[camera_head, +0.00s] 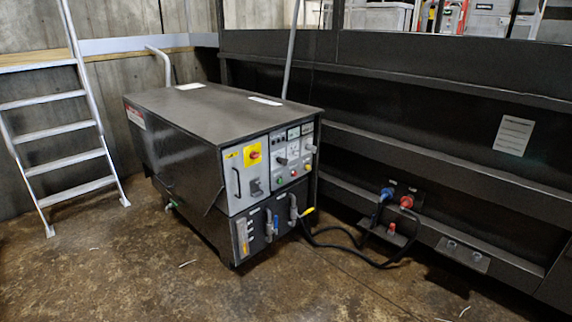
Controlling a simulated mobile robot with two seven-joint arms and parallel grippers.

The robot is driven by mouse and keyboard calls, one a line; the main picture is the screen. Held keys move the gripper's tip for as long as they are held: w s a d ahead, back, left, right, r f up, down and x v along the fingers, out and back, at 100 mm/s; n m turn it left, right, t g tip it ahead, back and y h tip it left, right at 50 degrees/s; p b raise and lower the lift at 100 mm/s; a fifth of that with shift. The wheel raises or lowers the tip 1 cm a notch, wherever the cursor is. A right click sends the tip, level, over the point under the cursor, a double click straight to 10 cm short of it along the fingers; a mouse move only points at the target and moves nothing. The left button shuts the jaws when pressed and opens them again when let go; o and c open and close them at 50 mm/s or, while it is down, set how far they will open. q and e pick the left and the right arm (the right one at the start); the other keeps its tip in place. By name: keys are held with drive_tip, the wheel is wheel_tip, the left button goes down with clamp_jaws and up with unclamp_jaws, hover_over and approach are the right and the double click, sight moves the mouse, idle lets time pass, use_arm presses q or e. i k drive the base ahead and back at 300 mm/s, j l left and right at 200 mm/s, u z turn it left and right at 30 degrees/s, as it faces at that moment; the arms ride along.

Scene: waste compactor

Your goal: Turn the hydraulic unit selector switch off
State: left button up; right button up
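The hydraulic unit (190,112) is a dark grey box with its control panel facing the front right. A red rotary switch (253,154) on a yellow plate sits on the left part of the panel. A grey knob (281,161) is on the right part, and another grey knob (311,149) is near the right edge. Which of these is the selector switch, and its position, I cannot tell. Green and red buttons (279,179) sit below the grey knobs. Neither of my grippers is in view.
A metal ladder (66,130) stands at the left. A dark wall of machinery (450,140) with blue and red hose couplings (406,201) is at the right. Black hoses (335,246) run across the floor to the unit. Open floor lies in front.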

sight(284, 162)
drive_tip(key=u, duration=0.3)
drive_tip(key=i+l+u, duration=0.3)
drive_tip(key=u, duration=0.2)
drive_tip(key=i+l+u, duration=0.3)
drive_tip(key=l+u, duration=0.15)
drive_tip(key=i+l+u, duration=0.15)
drive_tip(key=l+u, duration=0.35)
drive_tip(key=i+l+u, duration=0.1)
drive_tip(key=l, duration=0.65)
drive_tip(key=i+l+u, duration=0.15)
drive_tip(key=l, duration=0.65)
drive_tip(key=i+l+u, duration=0.1)
drive_tip(key=l, duration=0.7)
